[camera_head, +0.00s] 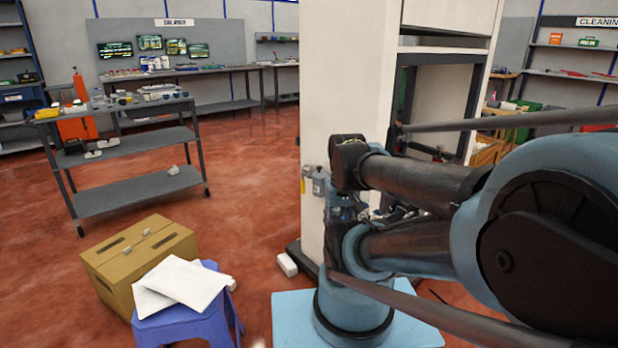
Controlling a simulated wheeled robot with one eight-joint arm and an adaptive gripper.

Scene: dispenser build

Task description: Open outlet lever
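A small grey fitting (318,183) with a yellowish part at its left shows against the tall white cabinet (345,90). It may hold the outlet lever, but it is too small to tell a lever or its position. My blue and dark arm crosses the right half of the head view. What looks like my gripper (340,207) is at the arm's far end, close to the fitting and partly covered by dark links. I cannot tell whether it touches the fitting, or whether its fingers are open or shut.
A cardboard box (120,258) and a blue stool (190,322) with white sheets (182,282) stand at the lower left. A grey shelf cart (130,152) is behind them. A small white block (287,265) lies near the cabinet's foot. Red floor between cart and cabinet is mostly clear.

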